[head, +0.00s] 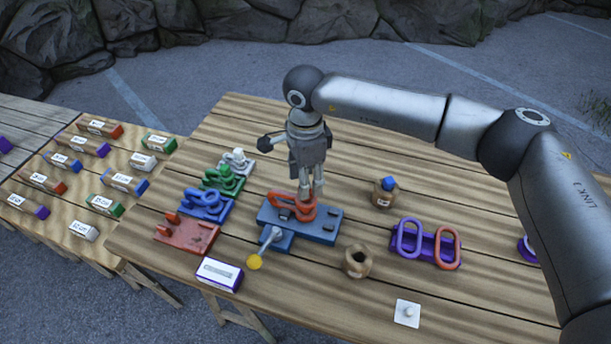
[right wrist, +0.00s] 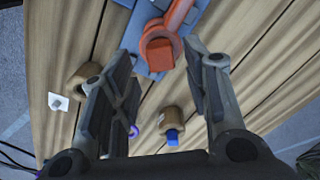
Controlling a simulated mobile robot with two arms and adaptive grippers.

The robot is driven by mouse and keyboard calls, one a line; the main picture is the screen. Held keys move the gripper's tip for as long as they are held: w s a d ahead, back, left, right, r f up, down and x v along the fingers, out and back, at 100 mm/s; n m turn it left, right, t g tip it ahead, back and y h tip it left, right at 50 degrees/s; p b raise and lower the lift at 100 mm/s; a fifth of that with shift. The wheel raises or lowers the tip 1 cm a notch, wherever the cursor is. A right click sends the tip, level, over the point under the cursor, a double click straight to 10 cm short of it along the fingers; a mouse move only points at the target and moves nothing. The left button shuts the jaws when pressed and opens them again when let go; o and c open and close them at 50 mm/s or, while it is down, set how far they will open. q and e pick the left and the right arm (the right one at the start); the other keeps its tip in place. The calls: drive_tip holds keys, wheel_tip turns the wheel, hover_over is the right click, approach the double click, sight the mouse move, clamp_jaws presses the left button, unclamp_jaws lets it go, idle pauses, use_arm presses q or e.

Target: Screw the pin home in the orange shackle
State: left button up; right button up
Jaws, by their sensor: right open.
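The orange shackle (head: 284,206) sits on a blue fixture (head: 326,228) near the middle of the table. The fixture also shows at the top of the right wrist view (right wrist: 150,22). In that view the shackle (right wrist: 178,20) shows one rounded end with the square orange pin head (right wrist: 160,54) facing the camera. My right gripper (head: 311,196) points down over the right end of the shackle. Its fingers are apart in the right wrist view (right wrist: 161,60), one on each side of the pin head, with gaps visible. How deep the pin sits is hidden. My left gripper is out of view.
Racks with blue (head: 205,202), green and white shackles stand left, beside a red rack (head: 187,236).

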drive_tip(key=shift+f+b, duration=1.55)
drive_tip(key=shift+f, duration=0.35)
drive_tip(key=shift+w, duration=0.1)
clamp_jaws()
